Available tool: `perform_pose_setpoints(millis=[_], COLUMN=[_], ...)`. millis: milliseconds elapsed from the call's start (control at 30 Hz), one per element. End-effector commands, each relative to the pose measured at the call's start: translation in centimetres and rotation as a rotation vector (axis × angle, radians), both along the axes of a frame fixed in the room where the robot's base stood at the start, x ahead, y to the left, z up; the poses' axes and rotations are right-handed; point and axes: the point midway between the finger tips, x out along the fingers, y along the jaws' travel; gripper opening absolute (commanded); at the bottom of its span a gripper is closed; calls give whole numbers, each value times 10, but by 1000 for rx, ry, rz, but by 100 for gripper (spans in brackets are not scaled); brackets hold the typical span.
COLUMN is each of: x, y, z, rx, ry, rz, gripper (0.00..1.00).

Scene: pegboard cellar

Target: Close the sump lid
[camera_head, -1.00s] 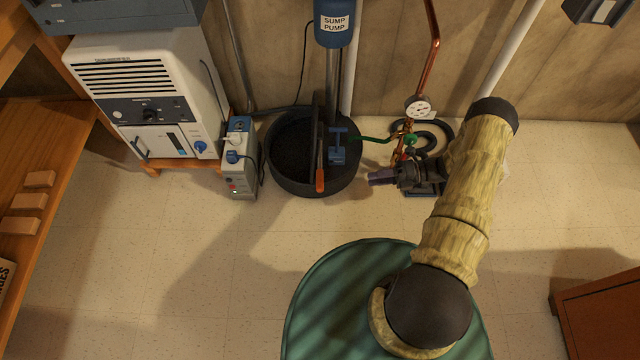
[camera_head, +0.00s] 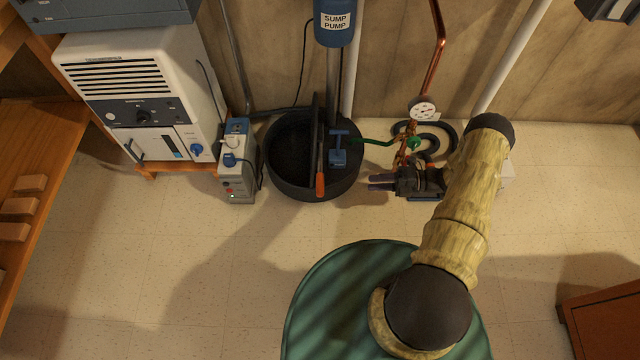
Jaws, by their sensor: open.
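The sump (camera_head: 350,186) is a round black basin on the floor, below the blue sump pump (camera_head: 334,22). Its lid (camera_head: 317,135) shows as a thin dark panel, seen nearly edge-on and standing up across the basin's middle. An orange-red grip (camera_head: 320,184) is at the lid's near end. The left half of the basin is uncovered and dark inside. My gripper (camera_head: 378,183) is to the right of the basin, pointing left, open and empty. It is apart from the lid and its grip.
A blue valve fitting (camera_head: 338,150) stands on the basin's right half. Copper piping with a gauge (camera_head: 423,109) and a green hose are just behind my gripper. A grey box with plugs (camera_head: 237,165) and a white dehumidifier (camera_head: 130,95) stand left. The floor in front is clear.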

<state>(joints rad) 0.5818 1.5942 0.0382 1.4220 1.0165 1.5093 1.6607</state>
Motion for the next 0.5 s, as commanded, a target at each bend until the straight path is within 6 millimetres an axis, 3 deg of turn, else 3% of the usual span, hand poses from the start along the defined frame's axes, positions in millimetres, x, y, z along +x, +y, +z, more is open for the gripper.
perform_pose_setpoints(millis=[167,500], x=[1,2], y=[11,69], z=[-2,-9], rx=[1,1], ry=[0,0], rz=[1,6], gripper=[43,43])
